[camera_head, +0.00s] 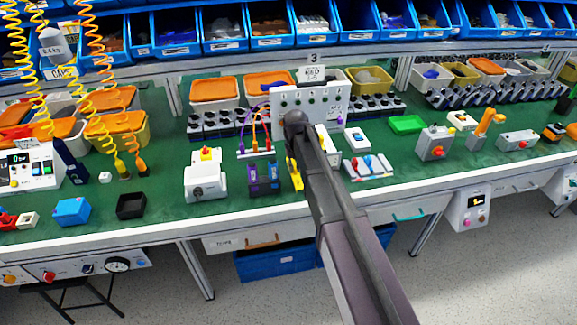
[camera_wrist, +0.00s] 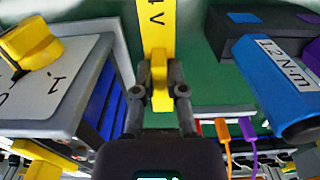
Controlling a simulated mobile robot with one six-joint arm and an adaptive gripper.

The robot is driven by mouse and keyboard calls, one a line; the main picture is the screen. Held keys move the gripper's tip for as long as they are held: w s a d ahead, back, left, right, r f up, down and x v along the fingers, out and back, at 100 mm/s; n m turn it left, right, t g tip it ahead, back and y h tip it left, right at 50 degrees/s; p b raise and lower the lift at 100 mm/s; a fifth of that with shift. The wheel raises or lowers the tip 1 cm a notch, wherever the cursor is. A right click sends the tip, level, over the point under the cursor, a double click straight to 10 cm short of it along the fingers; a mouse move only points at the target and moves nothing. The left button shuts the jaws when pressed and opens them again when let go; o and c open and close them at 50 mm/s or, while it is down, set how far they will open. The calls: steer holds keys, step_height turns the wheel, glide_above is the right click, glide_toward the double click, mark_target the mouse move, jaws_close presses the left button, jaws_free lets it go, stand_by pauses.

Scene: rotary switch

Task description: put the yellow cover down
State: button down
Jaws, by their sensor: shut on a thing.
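My gripper (camera_wrist: 160,85) is shut on a narrow yellow piece, the yellow cover (camera_wrist: 156,25), which has black lettering on its flat part. Its raised block sits between my fingertips. In the head view the yellow cover (camera_head: 294,174) shows just left of my arm, low over the green mat. I cannot tell whether it touches the mat. A grey box with a yellow rotary knob (camera_wrist: 30,45) stands close on the left in the wrist view, its plate marked 0 and 1. My arm partly hides this part of the bench in the head view.
A blue tool (camera_wrist: 275,75) marked 1.2 N·m is close on the right in the wrist view. In the head view, a purple and dark holder (camera_head: 263,178) stands left of the cover. A white panel with cables (camera_head: 318,105) rises behind. A strip of bare green mat (camera_head: 235,190) lies near the front.

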steer(key=shift+w+a+f, duration=0.1)
steer(key=shift+w+a, duration=0.2)
steer(key=shift+w, duration=0.4)
steer(key=shift+w+a+f, duration=0.1)
steer(key=shift+w+a, duration=0.15)
steer(key=shift+w, duration=0.5)
steer(key=shift+w+a, duration=0.3)
steer(key=shift+w, duration=0.4)
steer(key=shift+w+a, duration=0.1)
steer(key=shift+w, duration=0.15)
steer(key=shift+w+a+f+b, duration=0.15)
steer(key=shift+w+f+b, duration=0.2)
steer(key=shift+f+b, duration=1.5)
steer(key=shift+b, duration=0.15)
steer(key=shift+f, duration=0.15)
steer(key=c, duration=0.7)
jaws_free()
